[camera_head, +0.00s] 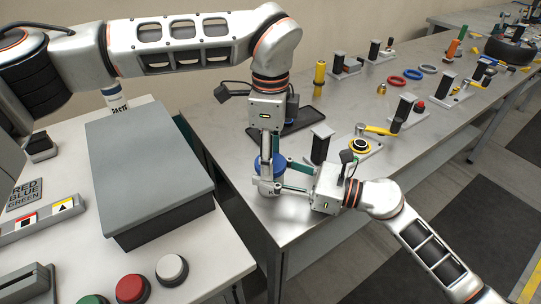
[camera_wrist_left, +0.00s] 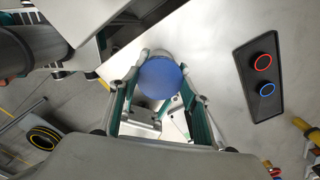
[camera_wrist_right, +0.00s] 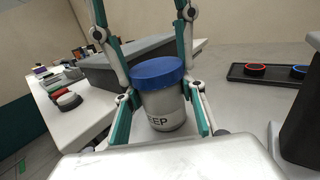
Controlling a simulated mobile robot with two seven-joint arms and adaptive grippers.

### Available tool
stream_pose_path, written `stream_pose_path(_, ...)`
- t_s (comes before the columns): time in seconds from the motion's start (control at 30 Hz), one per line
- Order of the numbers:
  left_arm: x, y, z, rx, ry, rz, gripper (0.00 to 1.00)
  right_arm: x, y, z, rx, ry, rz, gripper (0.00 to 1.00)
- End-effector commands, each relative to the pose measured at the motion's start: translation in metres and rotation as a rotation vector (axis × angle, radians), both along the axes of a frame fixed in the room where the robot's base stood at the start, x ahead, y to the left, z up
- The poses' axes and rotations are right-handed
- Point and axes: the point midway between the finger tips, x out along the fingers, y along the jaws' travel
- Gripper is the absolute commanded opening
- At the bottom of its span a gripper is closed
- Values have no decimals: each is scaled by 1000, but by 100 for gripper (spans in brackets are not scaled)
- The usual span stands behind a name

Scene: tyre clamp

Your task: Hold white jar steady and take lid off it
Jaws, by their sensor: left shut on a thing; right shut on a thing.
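The white jar (camera_head: 267,188) stands upright on the steel table, with dark lettering on its side in the right wrist view (camera_wrist_right: 163,112). Its blue lid (camera_wrist_right: 157,71) sits on top, with no gap that I can make out; it also shows in the left wrist view (camera_wrist_left: 161,78). My left gripper (camera_head: 268,161) comes down from above, its fingers shut on opposite sides of the lid. My right gripper (camera_head: 275,188) comes in level from the right, shut around the jar's body below the lid. The fingertips partly hide the jar in the head view.
A dark tray (camera_wrist_left: 257,75) with a red and a blue ring lies near the jar. A black block on a stand (camera_head: 321,144) is close to my right gripper. A grey box (camera_head: 150,170) and coloured buttons (camera_head: 130,288) occupy the left table.

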Motion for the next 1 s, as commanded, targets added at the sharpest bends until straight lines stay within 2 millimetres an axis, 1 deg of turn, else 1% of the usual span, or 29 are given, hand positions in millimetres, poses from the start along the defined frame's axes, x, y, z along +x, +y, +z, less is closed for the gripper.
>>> stream_pose_path(0.47, 0, 0, 2, 0, -1, -2, 21, 0, 0, 0, 0, 0, 0, 0)
stream_pose_path(1.0, 0, 0, 19, 0, -2, -3, 21, 0, 0, 0, 0, 0, 0, 0)
